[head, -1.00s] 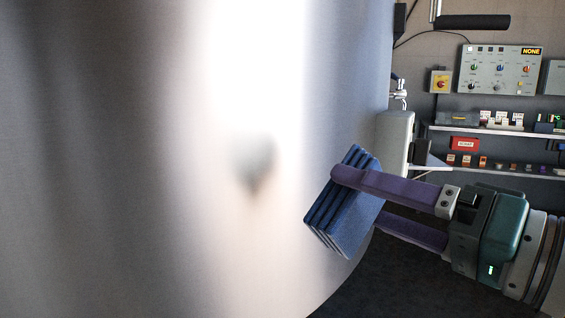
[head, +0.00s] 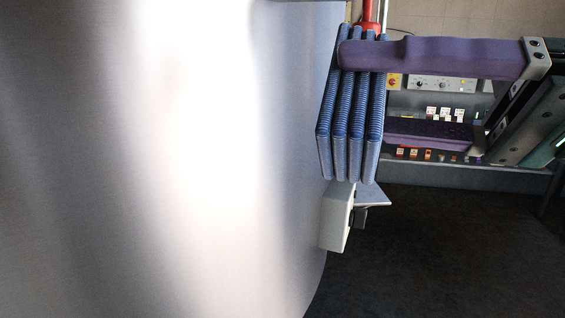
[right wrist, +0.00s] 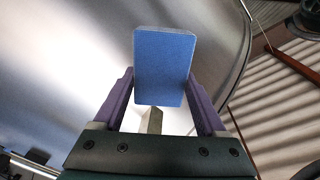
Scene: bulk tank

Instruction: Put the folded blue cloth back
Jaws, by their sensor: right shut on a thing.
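The folded blue cloth (head: 350,125) is a thick stack of several layers, seen with its folded edges toward me and hanging nearly upright. My right gripper (head: 362,95) is shut on it, with one purple finger above and one lower, partly behind the cloth. In the right wrist view the cloth (right wrist: 165,66) shows as a flat blue face between the two purple finger pads (right wrist: 160,98). The cloth is close beside the big steel tank (head: 230,150); I cannot tell whether they touch. My left gripper is not in view.
A pale box with a small grey shelf (head: 337,217) is by the tank's edge below the cloth. A control panel (head: 440,84) and shelves with small items (head: 430,155) stand at the back wall. The dark floor (head: 430,255) at lower right is clear.

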